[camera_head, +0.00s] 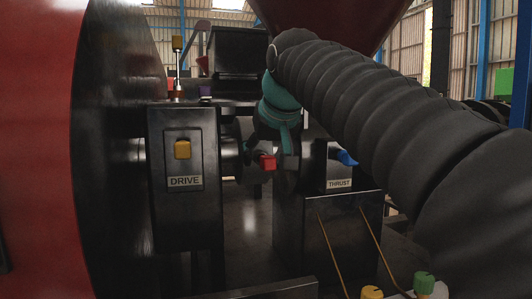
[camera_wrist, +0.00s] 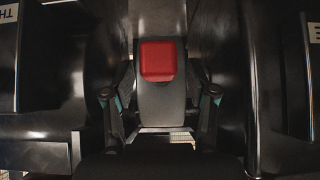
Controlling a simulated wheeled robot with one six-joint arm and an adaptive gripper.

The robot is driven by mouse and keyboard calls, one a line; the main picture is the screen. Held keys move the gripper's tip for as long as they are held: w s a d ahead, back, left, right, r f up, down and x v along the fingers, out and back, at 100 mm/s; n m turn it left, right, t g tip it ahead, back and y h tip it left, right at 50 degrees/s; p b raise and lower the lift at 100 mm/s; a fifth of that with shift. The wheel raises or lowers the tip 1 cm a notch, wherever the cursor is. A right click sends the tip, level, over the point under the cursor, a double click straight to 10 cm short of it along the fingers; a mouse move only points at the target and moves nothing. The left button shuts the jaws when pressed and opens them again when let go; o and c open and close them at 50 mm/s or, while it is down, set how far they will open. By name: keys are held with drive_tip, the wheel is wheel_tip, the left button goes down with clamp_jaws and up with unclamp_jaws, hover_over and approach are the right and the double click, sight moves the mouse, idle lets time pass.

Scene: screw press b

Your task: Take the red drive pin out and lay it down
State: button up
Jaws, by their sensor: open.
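The red drive pin (camera_head: 267,162) shows its square head on the dark shaft part between the drive housing (camera_head: 183,180) and the thrust block (camera_head: 340,165). In the wrist view the red head (camera_wrist: 158,60) sits upper middle, on a grey collar. My gripper (camera_wrist: 160,88) is open, with one finger on each side of the collar, just below the head in the picture. A gap shows between the fingers and the red head. In the head view my gripper (camera_head: 279,148) is close above the pin, partly hidden by my teal wrist. The pin's shank is hidden.
Two thin copper-coloured rods (camera_head: 330,250) rise at the front. Yellow (camera_head: 371,292) and green (camera_head: 424,283) caps stand lower right. Dark housings flank my gripper closely.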

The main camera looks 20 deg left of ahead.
clamp_jaws()
unclamp_jaws()
drive_tip(key=shift+r, duration=0.1)
